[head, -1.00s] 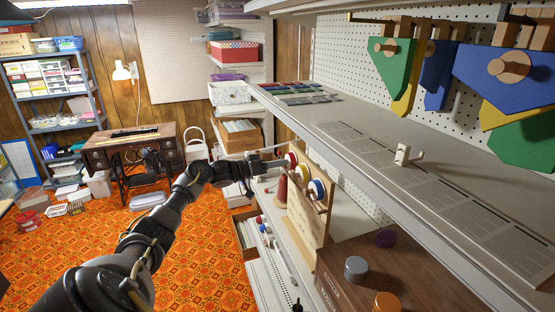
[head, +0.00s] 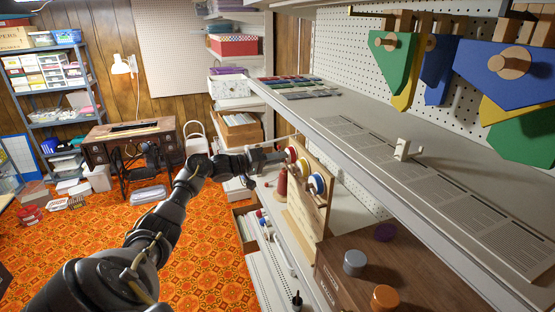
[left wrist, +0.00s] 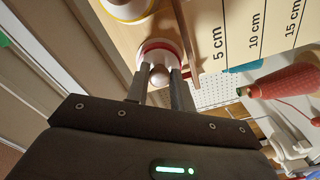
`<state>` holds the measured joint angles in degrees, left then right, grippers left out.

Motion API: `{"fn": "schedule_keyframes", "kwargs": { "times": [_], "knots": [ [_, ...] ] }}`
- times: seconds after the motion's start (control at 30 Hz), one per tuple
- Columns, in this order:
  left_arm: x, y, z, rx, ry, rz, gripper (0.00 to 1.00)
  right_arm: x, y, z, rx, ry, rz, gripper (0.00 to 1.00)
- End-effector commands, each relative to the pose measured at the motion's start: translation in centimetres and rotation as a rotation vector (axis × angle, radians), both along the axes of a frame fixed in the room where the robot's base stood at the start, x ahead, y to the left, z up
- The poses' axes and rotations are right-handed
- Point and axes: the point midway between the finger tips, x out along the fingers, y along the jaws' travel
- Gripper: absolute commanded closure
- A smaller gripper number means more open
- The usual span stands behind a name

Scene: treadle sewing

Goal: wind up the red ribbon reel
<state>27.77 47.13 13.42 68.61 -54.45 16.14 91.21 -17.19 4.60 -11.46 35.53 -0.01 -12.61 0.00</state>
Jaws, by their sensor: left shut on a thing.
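The red ribbon reel (head: 291,154) is mounted on an upright wooden board (head: 308,212), at the board's far end. In the left wrist view the red reel (left wrist: 161,47) has a pale rim and a small round wooden knob (left wrist: 158,75). My left gripper (head: 284,156) reaches it from the left in the head view. In the left wrist view its two fingers (left wrist: 160,80) stand either side of the knob and are shut on it. The fingers and the knob hide part of the reel. My right gripper is not in view.
A yellow-rimmed reel (head: 303,166) and a blue reel (head: 316,184) sit beside the red one. A red cone (head: 280,188) stands close below, left of the board. A grey shelf (head: 385,150) runs above on the right. A wooden box (head: 400,260) stands nearer me.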

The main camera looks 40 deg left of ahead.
Motion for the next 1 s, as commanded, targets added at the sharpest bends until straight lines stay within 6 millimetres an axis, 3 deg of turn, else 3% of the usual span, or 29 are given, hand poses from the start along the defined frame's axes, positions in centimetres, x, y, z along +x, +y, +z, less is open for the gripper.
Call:
{"fn": "schedule_keyframes", "kwargs": {
  "times": [0.23,0.27,0.4,0.77,1.0],
  "knots": [
    [0.0,-0.1,-0.2,-0.002,0.004,-0.002,0.99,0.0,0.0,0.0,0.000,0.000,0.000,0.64],
    [0.0,-0.1,-0.2,-0.002,0.004,-0.002,0.74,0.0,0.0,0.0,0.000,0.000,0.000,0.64],
    [0.0,-0.1,-0.1,-0.001,0.003,-0.001,0.56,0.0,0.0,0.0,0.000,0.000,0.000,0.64],
    [-0.5,0.3,-0.2,0.000,0.000,0.000,0.56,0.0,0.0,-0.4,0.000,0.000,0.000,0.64],
    [-4.1,2.2,-0.7,0.003,0.001,0.000,0.56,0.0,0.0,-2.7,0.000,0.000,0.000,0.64]
  ]
}}
